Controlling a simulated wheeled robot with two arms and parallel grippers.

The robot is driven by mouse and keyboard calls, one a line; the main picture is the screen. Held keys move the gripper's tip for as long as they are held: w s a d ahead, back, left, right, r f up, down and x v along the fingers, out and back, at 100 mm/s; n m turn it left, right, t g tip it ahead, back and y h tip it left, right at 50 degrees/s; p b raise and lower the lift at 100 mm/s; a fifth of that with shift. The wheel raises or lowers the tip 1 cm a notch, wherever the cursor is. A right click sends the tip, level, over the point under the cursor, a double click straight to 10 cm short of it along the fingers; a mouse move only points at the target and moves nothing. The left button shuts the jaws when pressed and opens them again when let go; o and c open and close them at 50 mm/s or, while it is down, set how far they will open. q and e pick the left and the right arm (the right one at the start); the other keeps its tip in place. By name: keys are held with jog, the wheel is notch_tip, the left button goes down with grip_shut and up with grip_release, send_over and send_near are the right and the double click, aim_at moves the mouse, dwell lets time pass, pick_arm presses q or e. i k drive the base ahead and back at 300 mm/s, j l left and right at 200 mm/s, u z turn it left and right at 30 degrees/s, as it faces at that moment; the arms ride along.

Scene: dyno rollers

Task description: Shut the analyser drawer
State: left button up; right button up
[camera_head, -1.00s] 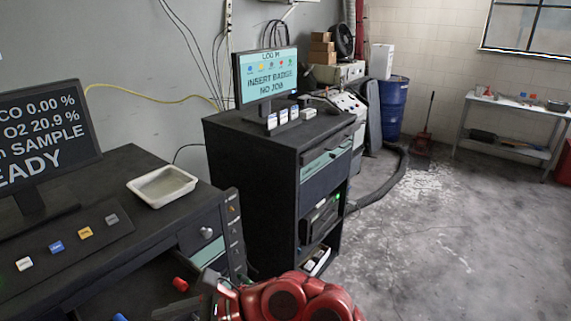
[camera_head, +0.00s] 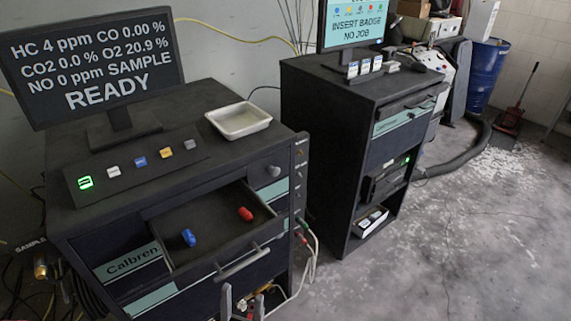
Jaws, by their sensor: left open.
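The analyser drawer (camera_head: 168,262) is pulled out of the dark analyser cabinet (camera_head: 75,212) in the head view. A blue piece (camera_head: 188,237) and a red piece (camera_head: 246,214) lie inside it. Its grey bar handle (camera_head: 242,264) is on the front panel. My left gripper (camera_head: 243,302) is at the bottom edge, its two grey fingers pointing up and spread apart. The fingers appear just below the handle in the picture; I cannot tell how far off they are. Nothing shows between them at the tips. My right gripper is out of view.
The monitor (camera_head: 92,65) reading READY, a button strip (camera_head: 138,168) and a white tray (camera_head: 238,120) stand on the cabinet top. Cables (camera_head: 308,250) hang at its right side. A second dark cabinet (camera_head: 335,130) stands to the right. The floor at right is open.

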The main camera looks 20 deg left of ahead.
aim_at(222, 237)
jog(key=k+l, duration=0.4)
jog(key=l, duration=0.15)
jog(key=k+l+u, duration=0.1)
jog(key=k+l, duration=0.3)
jog(key=l, duration=0.15)
